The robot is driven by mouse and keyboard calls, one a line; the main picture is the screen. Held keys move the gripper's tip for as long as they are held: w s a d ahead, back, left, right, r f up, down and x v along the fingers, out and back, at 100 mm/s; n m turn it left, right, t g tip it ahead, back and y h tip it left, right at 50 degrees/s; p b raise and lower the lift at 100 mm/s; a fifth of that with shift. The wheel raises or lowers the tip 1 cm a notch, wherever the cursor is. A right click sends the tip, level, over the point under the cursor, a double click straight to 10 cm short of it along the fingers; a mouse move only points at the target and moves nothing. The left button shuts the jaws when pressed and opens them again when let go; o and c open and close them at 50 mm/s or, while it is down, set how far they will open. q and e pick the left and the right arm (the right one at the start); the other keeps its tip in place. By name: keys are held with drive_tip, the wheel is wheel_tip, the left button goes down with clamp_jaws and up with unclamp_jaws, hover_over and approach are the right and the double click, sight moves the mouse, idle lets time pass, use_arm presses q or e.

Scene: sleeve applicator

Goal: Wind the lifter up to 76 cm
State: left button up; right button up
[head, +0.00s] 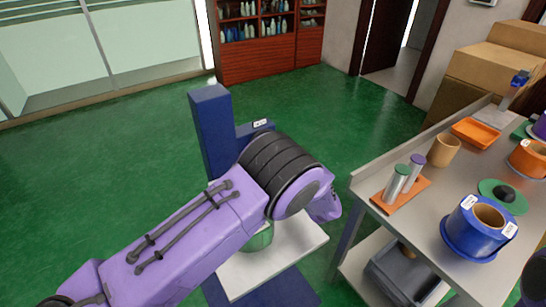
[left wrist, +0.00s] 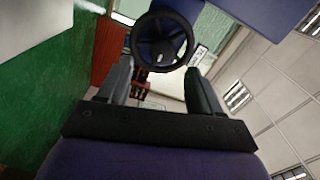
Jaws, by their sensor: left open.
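The lifter's blue column (head: 211,125) stands on the green floor behind my left arm. Its white platform (head: 305,240) is low and carries a green container (head: 260,237), partly covered by my arm. In the head view the wheel and left fingers are hidden. My right gripper is not in view. No height reading is legible.
A grey workbench (head: 425,225) stands at the right with a blue roll (head: 474,230), an orange holder with two cylinders (head: 400,194) and an orange tray (head: 475,133). A grey bin (head: 400,277) sits on its lower shelf. Open green floor lies left of the lifter.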

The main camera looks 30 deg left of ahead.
use_arm(q)
drive_tip(key=v, duration=0.5)
drive_tip(key=shift+b, duration=0.3)
drive_tip(key=shift+r, duration=0.1)
